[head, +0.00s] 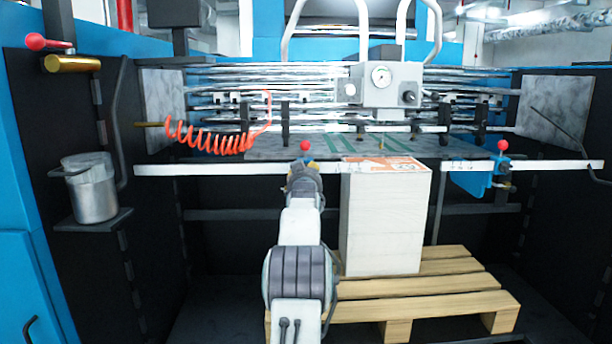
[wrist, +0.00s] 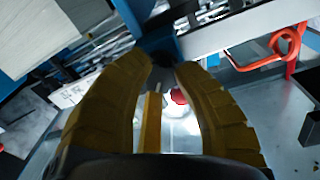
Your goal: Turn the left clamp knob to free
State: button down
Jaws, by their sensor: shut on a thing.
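The left clamp knob shows its red ball (head: 306,145) at the white front rail, just left of the paper stack. My gripper (head: 303,164) is at this clamp, right below the red ball. In the wrist view, my two yellow fingers (wrist: 167,66) close at their tips on a dark blue part of the clamp (wrist: 158,42). The red ball (wrist: 178,96) shows between the fingers, partly covered by one of them. My fingers hide most of the clamp in the head view, and I cannot tell which way the knob is turned.
A second clamp with a red ball (head: 502,145) is on the rail (head: 570,167) at right. A white paper stack (head: 385,222) stands on a wooden pallet (head: 450,294) close right of my arm. An orange coiled hose (head: 205,138) hangs at left above the rail.

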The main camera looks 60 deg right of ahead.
jog(key=shift+f+n+b, duration=0.1)
jog(key=shift+n+b, duration=0.9)
jog(key=shift+n, duration=1.1)
jog(key=c, duration=0.9)
grip_release()
jog(key=shift+w, duration=0.1)
jog(key=shift+a, duration=0.1)
jog(key=shift+v, duration=5.9)
jog(key=shift+f, duration=0.2)
